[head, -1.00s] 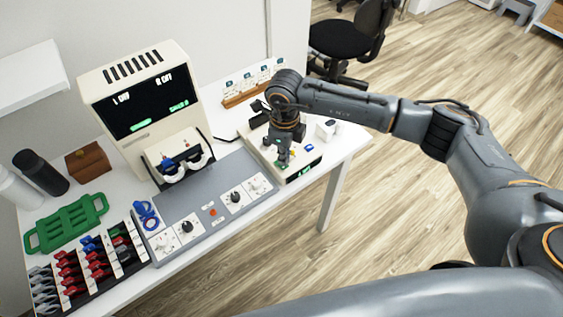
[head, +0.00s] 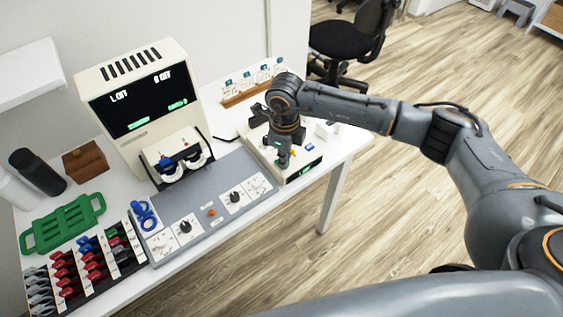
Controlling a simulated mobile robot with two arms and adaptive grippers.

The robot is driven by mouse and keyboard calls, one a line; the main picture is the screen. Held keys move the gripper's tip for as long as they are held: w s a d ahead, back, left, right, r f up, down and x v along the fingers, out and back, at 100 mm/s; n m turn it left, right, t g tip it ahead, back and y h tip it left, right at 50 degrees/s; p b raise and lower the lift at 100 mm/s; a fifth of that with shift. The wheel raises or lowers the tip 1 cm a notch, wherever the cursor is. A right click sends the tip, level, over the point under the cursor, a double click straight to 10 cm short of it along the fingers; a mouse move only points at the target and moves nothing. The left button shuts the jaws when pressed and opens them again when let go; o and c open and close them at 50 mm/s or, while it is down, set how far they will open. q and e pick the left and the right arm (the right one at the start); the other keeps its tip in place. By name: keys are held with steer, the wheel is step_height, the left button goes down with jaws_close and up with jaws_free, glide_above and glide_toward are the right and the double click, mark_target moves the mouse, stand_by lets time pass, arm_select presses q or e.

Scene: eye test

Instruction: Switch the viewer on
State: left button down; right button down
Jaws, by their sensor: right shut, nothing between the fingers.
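The viewer (head: 183,62) is a tall cream unit with a dark screen (head: 140,102), standing at the back of the white table. The screen shows white text at its top and green marks below; the text is too small to read surely. A cream eyepiece part (head: 172,146) sits at its foot. My right gripper (head: 283,163) points down, shut and empty, over the top of a low cream box (head: 299,176) with a green display on its front and small coloured buttons. The gripper hides part of the box top, so I cannot tell whether it touches a button. My left gripper is out of view.
A grey panel with dials (head: 205,225) lies in front of the viewer. A green tray (head: 62,224), a rack of red, blue and grey pieces (head: 95,262), a wooden box (head: 85,161) and bottles (head: 38,172) stand left. A card stand (head: 254,84) is behind.

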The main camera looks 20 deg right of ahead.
steer(key=shift+f, duration=0.3)
steer(key=shift+s+r, duration=0.1)
steer(key=shift+r, duration=0.05)
steer(key=shift+r+p, duration=0.4)
steer(key=shift+r, duration=0.5)
steer(key=shift+r+p, duration=1.2)
steer(key=shift+r, duration=1.35)
